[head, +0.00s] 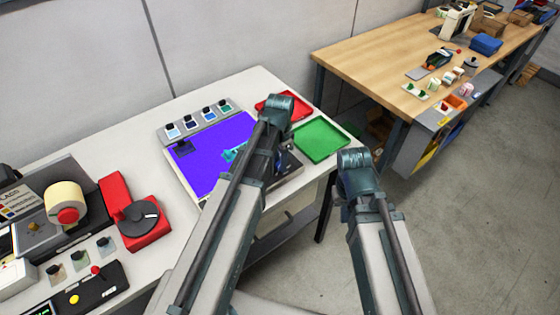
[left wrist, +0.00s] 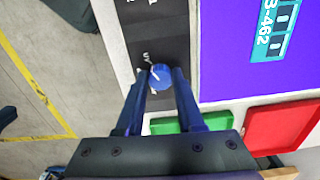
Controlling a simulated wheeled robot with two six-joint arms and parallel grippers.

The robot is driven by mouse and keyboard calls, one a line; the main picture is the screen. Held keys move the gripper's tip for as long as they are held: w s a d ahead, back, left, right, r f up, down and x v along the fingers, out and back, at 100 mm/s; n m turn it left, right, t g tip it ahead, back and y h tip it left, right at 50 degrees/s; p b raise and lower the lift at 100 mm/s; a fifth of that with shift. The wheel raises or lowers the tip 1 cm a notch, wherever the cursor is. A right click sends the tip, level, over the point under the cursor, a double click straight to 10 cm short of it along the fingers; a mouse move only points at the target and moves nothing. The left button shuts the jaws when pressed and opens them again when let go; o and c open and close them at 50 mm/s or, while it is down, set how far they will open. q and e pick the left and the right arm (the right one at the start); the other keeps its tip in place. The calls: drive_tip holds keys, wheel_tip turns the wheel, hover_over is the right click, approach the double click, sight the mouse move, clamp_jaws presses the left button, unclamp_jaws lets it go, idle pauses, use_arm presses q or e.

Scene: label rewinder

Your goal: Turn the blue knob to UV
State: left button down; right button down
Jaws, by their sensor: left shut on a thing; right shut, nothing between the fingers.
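The blue knob (left wrist: 160,76) sits on a dark panel (left wrist: 158,28) beside the purple screen. In the left wrist view my left gripper (left wrist: 159,80) has its two dark fingers on either side of the knob, shut on it.
The purple screen (head: 208,168) lies left of the panel. A green tray (head: 320,140) and a red tray (head: 268,102) lie behind it on the white table (head: 110,154). A red device (head: 118,190) stands at left. A wooden bench (head: 375,62) is farther back right.

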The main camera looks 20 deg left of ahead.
idle(0.5)
use_arm(q)
drive_tip(key=c, duration=0.5)
unclamp_jaws()
wheel_tip(320, 180, up, 14)
drive_tip(key=p, duration=1.4)
drive_tip(key=shift+f, duration=0.1)
drive_tip(key=s+d+f+n+b, duration=0.1)
drive_tip(key=s+d+f+b, duration=0.2)
drive_tip(key=s, duration=0.1)
drive_tip(key=s+d+f+n+b, duration=0.2)
drive_tip(key=s+d+f+b, duration=0.2)
drive_tip(key=s, duration=0.1)
drive_tip(key=s+d+f+n+y+b, duration=0.1)
drive_tip(key=s+d+f+b, duration=0.2)
drive_tip(key=s+f+b, duration=0.1)
drive_tip(key=shift+s+d+f, duration=0.1)
drive_tip(key=shift+s+d, duration=0.15)
drive_tip(key=shift+s, duration=0.35)
